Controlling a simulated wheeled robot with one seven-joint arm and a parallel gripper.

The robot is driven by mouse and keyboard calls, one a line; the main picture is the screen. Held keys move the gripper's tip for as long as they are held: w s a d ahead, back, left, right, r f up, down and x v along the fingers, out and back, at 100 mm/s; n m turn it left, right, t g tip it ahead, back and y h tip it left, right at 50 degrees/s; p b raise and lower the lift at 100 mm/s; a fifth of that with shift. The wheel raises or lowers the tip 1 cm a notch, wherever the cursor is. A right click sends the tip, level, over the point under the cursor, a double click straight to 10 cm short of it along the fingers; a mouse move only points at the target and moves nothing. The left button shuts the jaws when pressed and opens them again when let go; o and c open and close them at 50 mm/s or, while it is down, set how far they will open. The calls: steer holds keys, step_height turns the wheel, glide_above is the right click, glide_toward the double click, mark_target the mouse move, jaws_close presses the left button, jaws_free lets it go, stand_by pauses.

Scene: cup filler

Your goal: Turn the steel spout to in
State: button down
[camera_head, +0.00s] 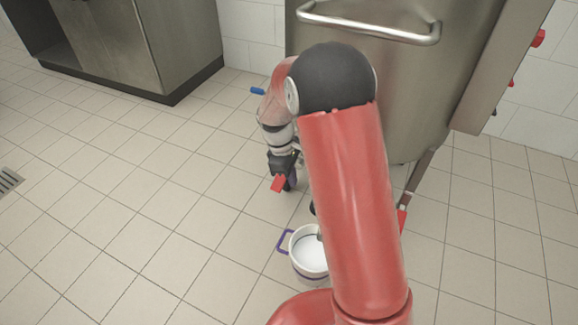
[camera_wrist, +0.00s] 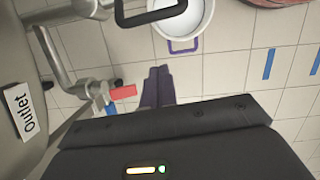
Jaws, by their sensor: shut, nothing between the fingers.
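In the wrist view, a steel pipe, the spout (camera_wrist: 62,14), enters at the top left and joins a steel elbow on a large vessel. A black loop handle (camera_wrist: 152,17) shows to its right, partly over a white pot (camera_wrist: 188,35). In the head view the white pot (camera_head: 312,262) stands on the floor with a steel spout end (camera_head: 320,233) over it; my arm hides the rest of the spout. My gripper (camera_wrist: 157,72) is shut and empty, apart from the handle. In the head view the gripper (camera_head: 290,184) is left of my arm, above the floor.
A big steel vessel (camera_head: 400,100) stands behind my arm. In the wrist view, an "Outlet" label (camera_wrist: 25,111) is on it and a red tab (camera_wrist: 123,92) is just left of the fingers. A steel cabinet (camera_head: 175,45) stands back left. The left floor is clear.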

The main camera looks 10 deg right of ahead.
steer(key=s+d+f, duration=0.1)
steer(key=d, duration=0.1)
steer(key=s+d+f, duration=0.1)
steer(key=d+f, duration=0.1)
steer(key=shift+s+f+b, duration=0.2)
steer(key=shift+b, duration=0.1)
steer(key=shift+s, duration=0.1)
